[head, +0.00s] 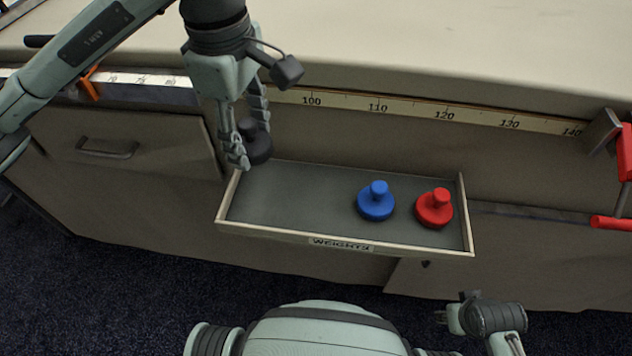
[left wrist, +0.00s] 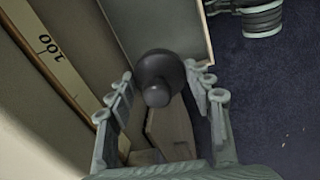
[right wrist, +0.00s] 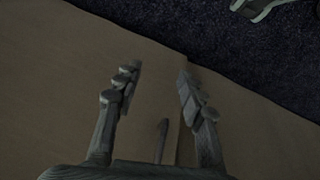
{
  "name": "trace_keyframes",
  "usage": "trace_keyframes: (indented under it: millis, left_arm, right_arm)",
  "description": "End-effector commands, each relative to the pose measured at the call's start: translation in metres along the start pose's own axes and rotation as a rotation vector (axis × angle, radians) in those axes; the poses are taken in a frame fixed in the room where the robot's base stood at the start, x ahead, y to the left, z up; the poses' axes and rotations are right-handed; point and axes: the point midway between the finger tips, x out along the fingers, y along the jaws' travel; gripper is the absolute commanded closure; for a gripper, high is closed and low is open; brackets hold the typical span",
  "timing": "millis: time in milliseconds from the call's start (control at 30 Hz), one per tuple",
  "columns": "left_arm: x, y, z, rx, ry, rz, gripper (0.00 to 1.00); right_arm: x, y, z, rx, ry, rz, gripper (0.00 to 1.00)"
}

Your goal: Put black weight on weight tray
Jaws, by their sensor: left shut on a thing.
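The black weight (head: 259,148) is in the grasp of my left gripper (head: 246,146), above the left end of the weight tray (head: 346,244). In the left wrist view the round black weight (left wrist: 160,72) with its knob sits between the fingers, the tray (left wrist: 185,20) beyond it. The tray is a shallow grey-lined box labelled WEIGHTS; its left part is bare. My right gripper (right wrist: 158,76) is open and empty in the right wrist view, facing a plain tan panel.
A blue weight (head: 376,202) and a red weight (head: 435,208) stand in the tray's right half. A ruler (head: 410,107) runs along the table edge above. A red clamp (head: 622,160) is at far right. A drawer handle (head: 107,149) juts out at left.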

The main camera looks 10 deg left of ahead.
Motion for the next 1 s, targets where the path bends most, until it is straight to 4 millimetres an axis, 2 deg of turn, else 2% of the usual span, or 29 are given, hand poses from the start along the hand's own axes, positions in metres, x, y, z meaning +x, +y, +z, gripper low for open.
trace_keyframes:
  millis: [67,167,300,433,567,800,1000]
  left_arm:
    - [0.004,-0.001,0.000,-0.004,0.000,0.000,0.97]
    - [0.021,-0.002,0.001,-0.002,-0.002,-0.004,0.97]
    - [0.046,-0.004,0.001,-0.001,-0.003,-0.005,0.97]
    - [0.059,-0.004,0.000,-0.001,0.000,-0.001,0.97]
    - [0.068,-0.004,0.000,-0.001,-0.001,-0.001,0.97]
    - [0.098,-0.007,0.000,-0.001,-0.001,-0.002,0.97]
    - [0.099,-0.006,0.000,0.000,0.000,0.002,0.97]
  right_arm:
    - [0.001,0.000,0.003,0.000,-0.005,0.000,0.60]
    - [0.002,-0.001,0.005,-0.001,-0.011,0.001,0.60]
    - [-0.007,-0.001,0.002,-0.002,-0.002,0.003,0.60]
    - [-0.015,0.001,-0.001,0.000,0.003,0.005,0.60]
    - [-0.015,0.001,0.000,0.000,0.002,0.006,0.60]
    - [-0.010,0.001,0.004,0.000,-0.009,0.005,0.60]
    - [-0.011,0.002,0.000,0.001,-0.002,0.006,0.60]
